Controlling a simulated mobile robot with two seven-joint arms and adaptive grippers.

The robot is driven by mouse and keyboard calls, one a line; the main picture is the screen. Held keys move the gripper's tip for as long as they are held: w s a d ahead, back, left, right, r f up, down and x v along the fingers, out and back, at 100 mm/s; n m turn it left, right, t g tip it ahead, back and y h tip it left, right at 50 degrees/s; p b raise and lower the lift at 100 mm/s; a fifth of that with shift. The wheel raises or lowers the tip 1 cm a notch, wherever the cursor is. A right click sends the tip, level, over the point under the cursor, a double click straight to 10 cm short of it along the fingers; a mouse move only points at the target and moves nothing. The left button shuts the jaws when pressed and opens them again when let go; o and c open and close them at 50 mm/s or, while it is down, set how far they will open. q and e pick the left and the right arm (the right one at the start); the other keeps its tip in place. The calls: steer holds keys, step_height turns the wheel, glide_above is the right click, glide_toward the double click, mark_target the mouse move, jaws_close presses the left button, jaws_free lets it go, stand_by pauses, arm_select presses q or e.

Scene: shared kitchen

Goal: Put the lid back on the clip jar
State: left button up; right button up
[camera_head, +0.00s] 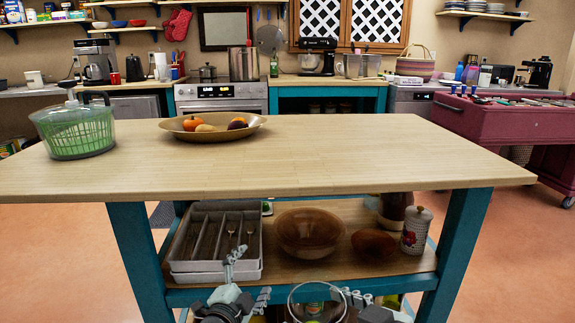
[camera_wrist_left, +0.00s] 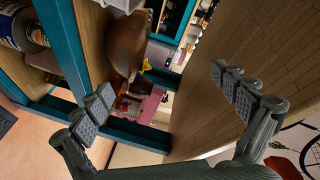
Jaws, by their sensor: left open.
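My left gripper (camera_head: 249,277) is open and empty in front of the island's lower shelf. In the left wrist view its two padded fingers (camera_wrist_left: 167,97) stand wide apart with nothing between them. My right gripper (camera_head: 354,297) shows partly at the bottom edge of the head view. A clear round rim (camera_head: 291,299), like glass, is beside its fingers; I cannot tell whether they hold it or whether it is a lid or a jar. A white canister with a red flower pattern (camera_head: 413,236) and a knobbed lid stands upright on the shelf's right. I cannot identify the clip jar surely.
The lower shelf (camera_head: 290,275) holds a grey cutlery tray (camera_head: 178,268), a large brown bowl (camera_head: 310,232) and a small bowl (camera_head: 373,243). The worktop (camera_head: 330,155) above carries a salad spinner (camera_head: 75,130) and a fruit dish (camera_head: 170,128); its front is clear. Teal legs (camera_head: 455,255) flank the shelf.

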arm_select(q)
steer(key=s+a+f+n+g+y, duration=0.2)
steer(key=s+a+f+n+g, duration=0.15)
steer(key=s+a+f, duration=0.45)
steer(key=s+a+f+n+g+y, duration=0.2)
steer(key=s+a+f+n, duration=0.15)
steer(key=f, duration=0.85)
steer(key=s+a+f+n+g, duration=0.2)
steer(key=s+f, duration=0.3)
steer(key=s, duration=0.3)
steer(key=s+a+f+n+g+y, duration=0.1)
steer(key=s+a+f+g, duration=0.2)
steer(key=s, duration=0.5)
steer(key=s+a+f+n+g, duration=0.2)
steer(key=s+f, duration=0.4)
steer(key=s, duration=0.2)
steer(key=shift+s+a+f+n+y, duration=0.25)
steer(key=shift+s+f+n+y, duration=0.05)
steer(key=shift+s+y, duration=0.1)
steer(key=shift+w+g, duration=0.15)
steer(key=shift+g, duration=0.1)
